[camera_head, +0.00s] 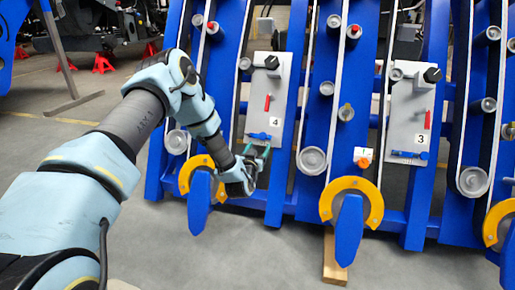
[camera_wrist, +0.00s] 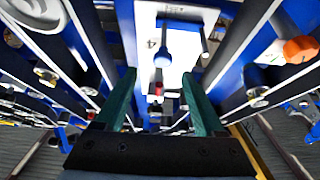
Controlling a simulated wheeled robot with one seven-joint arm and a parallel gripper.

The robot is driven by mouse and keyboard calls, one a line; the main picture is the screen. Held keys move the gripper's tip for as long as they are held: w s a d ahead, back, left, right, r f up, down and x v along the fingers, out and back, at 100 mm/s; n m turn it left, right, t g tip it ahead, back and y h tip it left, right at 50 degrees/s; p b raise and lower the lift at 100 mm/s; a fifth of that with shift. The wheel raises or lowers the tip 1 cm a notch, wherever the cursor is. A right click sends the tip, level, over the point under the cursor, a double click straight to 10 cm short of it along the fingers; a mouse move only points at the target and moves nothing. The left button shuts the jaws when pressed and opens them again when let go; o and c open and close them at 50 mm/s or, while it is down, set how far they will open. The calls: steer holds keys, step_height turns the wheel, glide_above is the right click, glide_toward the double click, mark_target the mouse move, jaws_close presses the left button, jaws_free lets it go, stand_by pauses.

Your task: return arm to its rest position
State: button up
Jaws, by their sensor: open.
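My arm (camera_head: 137,115) reaches from the lower left across the head view toward the blue chassis. My gripper (camera_head: 262,152) is in front of the chassis, just below the grey plate marked 4 (camera_head: 285,90). In the wrist view my gripper (camera_wrist: 165,95) shows two green fingers spread apart with nothing held between them. The plate marked 4 (camera_wrist: 185,35) with a blue handle (camera_wrist: 162,55) lies beyond the fingertips. I cannot tell from these views whether a finger touches the chassis.
The blue chassis (camera_head: 325,60) has rollers, belts and yellow curved guards (camera_head: 352,185) along its front. A second plate marked 3 (camera_head: 408,105) is to the right. Grey floor (camera_head: 200,255) is open in front.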

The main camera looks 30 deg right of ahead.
steer(key=shift+v, duration=0.9)
steer(key=shift+w, duration=0.1)
steer(key=w+a+r+n+g+y, duration=0.1)
steer(key=a+r+g+y, duration=0.25)
steer(key=a, duration=0.95)
steer(key=w+a+r+n+g+y, duration=0.15)
steer(key=a+r+y, duration=0.3)
steer(key=a, duration=0.85)
steer(key=s+a+r+n+g+y, duration=0.2)
steer(key=s+a+r+g, duration=0.1)
steer(key=s+a, duration=0.7)
steer(key=s+a+r+n+g+y, duration=0.2)
steer(key=s+a+r+n+g, duration=0.1)
steer(key=s+a, duration=0.75)
step_height(320, 180, up, 33)
steer(key=p, duration=3.3)
steer(key=shift+s+d+g, duration=0.25)
steer(key=shift+s+g, duration=0.05)
steer(key=shift+s, duration=0.05)
steer(key=shift+r, duration=0.1)
